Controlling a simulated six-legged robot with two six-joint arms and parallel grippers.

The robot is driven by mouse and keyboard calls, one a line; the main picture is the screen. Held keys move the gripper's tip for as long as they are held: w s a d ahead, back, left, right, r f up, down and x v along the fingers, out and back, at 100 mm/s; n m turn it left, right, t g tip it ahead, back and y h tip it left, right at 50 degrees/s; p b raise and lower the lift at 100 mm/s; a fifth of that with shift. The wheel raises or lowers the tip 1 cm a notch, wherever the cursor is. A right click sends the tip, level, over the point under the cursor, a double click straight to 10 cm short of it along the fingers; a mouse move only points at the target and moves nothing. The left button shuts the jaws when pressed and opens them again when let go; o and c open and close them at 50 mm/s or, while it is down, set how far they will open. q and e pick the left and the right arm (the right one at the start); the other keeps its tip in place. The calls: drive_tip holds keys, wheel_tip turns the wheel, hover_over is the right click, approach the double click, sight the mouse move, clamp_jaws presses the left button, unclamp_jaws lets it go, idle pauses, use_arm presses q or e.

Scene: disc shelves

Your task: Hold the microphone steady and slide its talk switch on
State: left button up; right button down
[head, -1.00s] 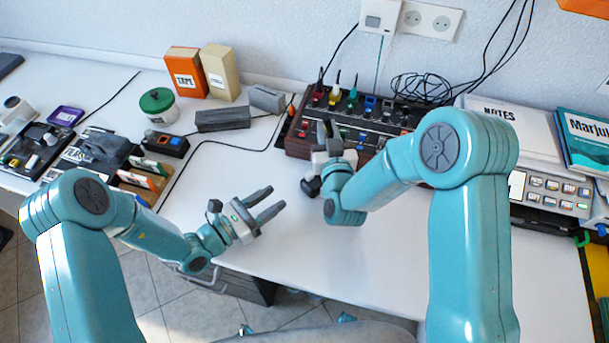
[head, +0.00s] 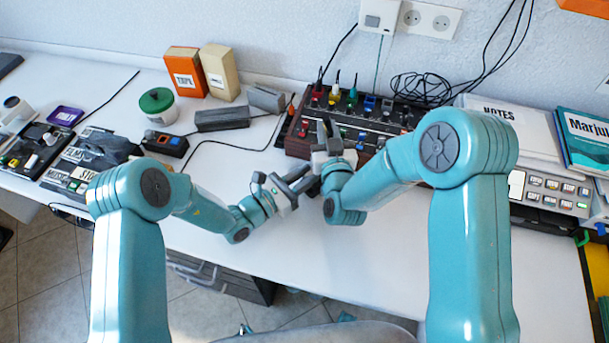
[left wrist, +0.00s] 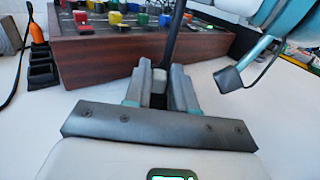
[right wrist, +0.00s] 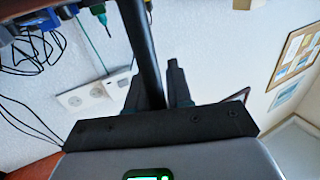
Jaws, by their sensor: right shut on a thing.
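The microphone seems to be the slim dark rod (right wrist: 136,40) in the right wrist view, running between the fingers of my right gripper (head: 328,136). The right gripper is shut on it, above the table in front of the mixer. A dark rod (left wrist: 176,35) also rises beyond the fingertips in the left wrist view. My left gripper (head: 297,179) is just left of the right gripper, with its fingers apart and pointing toward it. A small grey block (left wrist: 158,90) shows between the left fingers; I cannot tell whether they touch it. The talk switch is not clearly visible.
The wooden-sided mixer (head: 296,142) with coloured knobs stands close behind both grippers. A grey box (head: 223,119), a green-lidded jar (head: 157,102) and a small dark switch box (head: 166,144) lie to the left. The white table (head: 440,240) is bare in front of the mixer.

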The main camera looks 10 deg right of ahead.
use_arm(q)
clamp_jaws()
drive_tip(key=shift+s+d, duration=0.4)
drive_tip(key=shift+s, duration=0.2)
drive_tip(key=shift+s+d, duration=0.35)
drive_tip(key=shift+s, duration=0.25)
drive_tip(key=shift+o, duration=2.4)
unclamp_jaws()
drive_tip(key=shift+w, duration=0.1)
